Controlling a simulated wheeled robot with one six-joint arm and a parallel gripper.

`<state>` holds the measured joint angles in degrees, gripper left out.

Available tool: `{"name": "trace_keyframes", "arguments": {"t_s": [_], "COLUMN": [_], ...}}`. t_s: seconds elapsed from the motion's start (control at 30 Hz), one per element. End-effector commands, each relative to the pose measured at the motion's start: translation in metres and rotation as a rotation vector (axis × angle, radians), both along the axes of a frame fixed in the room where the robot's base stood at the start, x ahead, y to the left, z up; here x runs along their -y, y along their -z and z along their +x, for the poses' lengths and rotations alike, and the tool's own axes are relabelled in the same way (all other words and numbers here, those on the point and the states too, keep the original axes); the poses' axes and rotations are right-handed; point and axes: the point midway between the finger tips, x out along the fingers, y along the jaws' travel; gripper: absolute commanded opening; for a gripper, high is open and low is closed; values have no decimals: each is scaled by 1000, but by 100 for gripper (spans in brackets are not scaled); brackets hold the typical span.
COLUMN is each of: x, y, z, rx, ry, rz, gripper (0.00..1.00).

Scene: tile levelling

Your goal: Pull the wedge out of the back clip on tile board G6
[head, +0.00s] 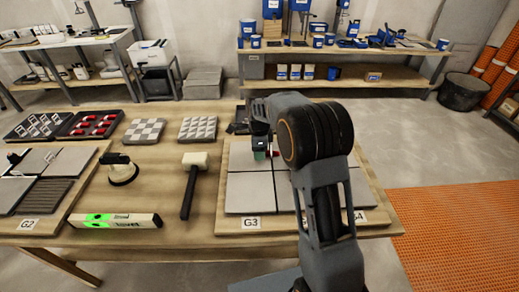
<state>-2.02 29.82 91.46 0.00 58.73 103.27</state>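A wooden board (227,203) with grey tiles stands on the right end of the workbench, under my arm. Its front labels read G3 (251,223) and, partly hidden, something ending in 4 (359,217); I see no G6 label. My gripper (261,154) is low over the back part of this board, pointing down. A small red piece (275,154), perhaps a wedge, shows just right of it. A thin white strip, perhaps a clip, stands near it. The fingertips are too small to tell open from shut, and my arm hides the board's right part.
Left of the board lie a mallet (194,178), a green-marked level (115,221) and a suction cup (120,172). Trays of white clips (40,126) and red wedges (91,124) lie at back left. Board G2 (28,225) is at far left.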

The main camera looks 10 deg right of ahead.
Motion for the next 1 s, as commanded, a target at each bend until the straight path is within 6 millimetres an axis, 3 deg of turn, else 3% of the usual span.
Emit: {"name": "trace_keyframes", "arguments": {"t_s": [0.07,0.53,0.57,0.77,1.0], "x": [0,0,0,0,0], "y": [0,0,0,0,0], "z": [0,0,0,0,0], "rx": [0,0,0,0,0], "ry": [0,0,0,0,0], "rz": [0,0,0,0,0], "gripper": [46,1,20,1,0]}}
